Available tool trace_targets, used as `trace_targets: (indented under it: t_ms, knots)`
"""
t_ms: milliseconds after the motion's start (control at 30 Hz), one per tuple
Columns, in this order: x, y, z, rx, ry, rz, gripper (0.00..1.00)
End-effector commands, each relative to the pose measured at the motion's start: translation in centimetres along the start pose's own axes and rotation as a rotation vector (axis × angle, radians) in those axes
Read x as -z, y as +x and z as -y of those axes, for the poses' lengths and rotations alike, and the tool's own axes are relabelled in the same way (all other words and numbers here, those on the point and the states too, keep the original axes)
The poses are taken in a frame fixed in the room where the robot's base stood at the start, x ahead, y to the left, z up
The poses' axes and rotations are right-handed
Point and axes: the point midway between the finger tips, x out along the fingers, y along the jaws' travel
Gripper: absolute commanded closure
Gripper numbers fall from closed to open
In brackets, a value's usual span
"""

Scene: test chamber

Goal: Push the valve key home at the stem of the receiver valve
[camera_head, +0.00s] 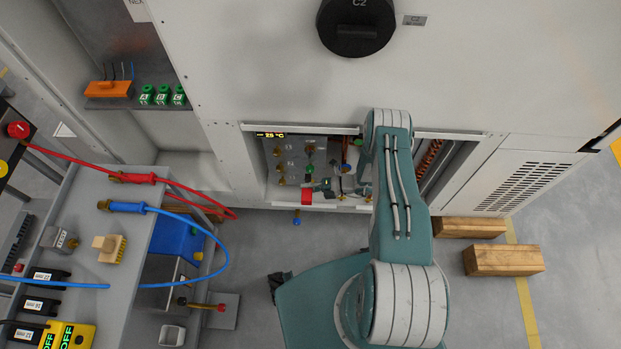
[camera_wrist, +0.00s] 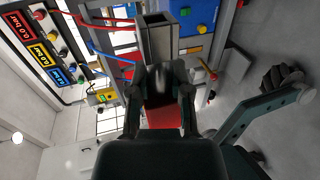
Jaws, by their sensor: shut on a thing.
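My gripper (camera_wrist: 163,82) is shut on the valve key (camera_wrist: 157,42). In the wrist view a grey square piece with an open end stands beyond the fingers, and a red part (camera_wrist: 165,116) shows between them. In the head view my arm reaches into the open cabinet bay (camera_head: 283,160), and my gripper is small and partly hidden by the arm.
Brass fittings (camera_head: 281,181) crowd the bay's panel. A blue knob (camera_head: 297,222) hangs below its lower edge. Wooden blocks (camera_head: 503,260) lie on the floor at right.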

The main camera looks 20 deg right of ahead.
Motion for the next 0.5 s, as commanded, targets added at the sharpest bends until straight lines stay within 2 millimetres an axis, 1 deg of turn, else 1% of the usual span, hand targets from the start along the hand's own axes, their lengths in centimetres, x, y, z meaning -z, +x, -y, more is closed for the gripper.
trace_targets:
  t_ms: [267, 500]
  knots:
    - [-0.2, -0.5, 0.1, -0.006, 0.001, 0.000, 1.00]
    - [-1.6, -0.5, 0.1, -0.007, -0.002, 0.001, 1.00]
